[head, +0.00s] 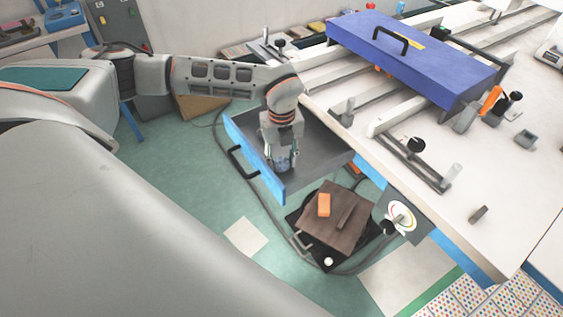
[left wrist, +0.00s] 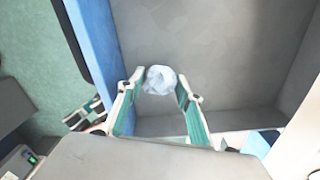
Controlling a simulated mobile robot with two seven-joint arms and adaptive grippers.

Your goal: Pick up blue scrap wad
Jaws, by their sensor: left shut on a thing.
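My left gripper (head: 282,158) reaches down into an open drawer with a blue front (head: 250,163) and a grey inside. In the left wrist view, a pale bluish, crumpled wad (left wrist: 160,79) sits between the fingertips of my left gripper (left wrist: 160,85). The fingers are shut on it, one on each side. The grey drawer floor (left wrist: 215,45) lies behind the wad. In the head view the wad is largely hidden by the gripper, with only a pale bit low at the fingertips. My right gripper is not in view.
The drawer's blue wall stands close to the left gripper. A white bench (head: 480,195) with rails and a large blue lidded box (head: 410,55) is to the right. Below the drawer, a brown board (head: 338,225) carries an orange block (head: 324,205). Green floor is open at left.

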